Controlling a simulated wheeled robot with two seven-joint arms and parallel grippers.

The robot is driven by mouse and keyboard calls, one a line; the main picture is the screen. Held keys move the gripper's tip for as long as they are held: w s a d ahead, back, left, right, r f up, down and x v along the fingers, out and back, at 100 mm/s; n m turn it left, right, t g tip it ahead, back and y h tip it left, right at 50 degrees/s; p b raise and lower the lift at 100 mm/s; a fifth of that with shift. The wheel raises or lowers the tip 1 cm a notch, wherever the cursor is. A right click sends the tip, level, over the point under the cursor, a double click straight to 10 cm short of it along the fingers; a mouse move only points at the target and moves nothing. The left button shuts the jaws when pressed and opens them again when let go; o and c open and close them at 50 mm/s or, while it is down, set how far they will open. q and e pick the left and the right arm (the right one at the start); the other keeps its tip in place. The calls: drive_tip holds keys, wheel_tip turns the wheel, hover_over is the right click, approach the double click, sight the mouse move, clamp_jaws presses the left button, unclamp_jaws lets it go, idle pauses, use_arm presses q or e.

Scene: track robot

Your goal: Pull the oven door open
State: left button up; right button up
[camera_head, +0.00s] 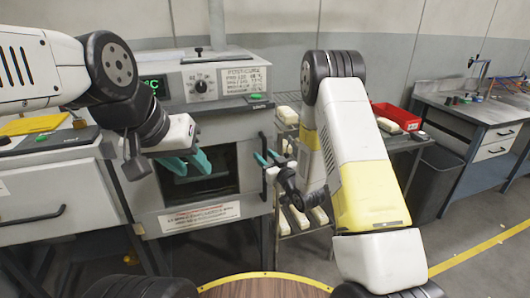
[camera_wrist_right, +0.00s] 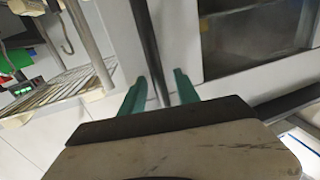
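The oven (camera_head: 205,130) stands ahead with its door (camera_head: 226,215) shut as far as I can see; the door has a dark window. My right gripper (camera_head: 268,158) is at the right edge of the door. In the right wrist view, its two teal fingers (camera_wrist_right: 160,95) stand on either side of a dark upright bar, the door handle (camera_wrist_right: 150,45). The fingers look apart, with narrow gaps beside the bar. My left gripper (camera_head: 187,164) is open and empty in front of the window, its fingertips apart.
A wire rack (camera_head: 290,222) with pale blocks stands right of the oven. A red bin (camera_head: 396,117) sits on a table behind my right arm. A workbench (camera_head: 480,112) is further right. A round wooden top (camera_head: 265,288) is close in front at the bottom.

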drive_tip(key=shift+w, duration=0.15)
clamp_jaws()
idle(1.4)
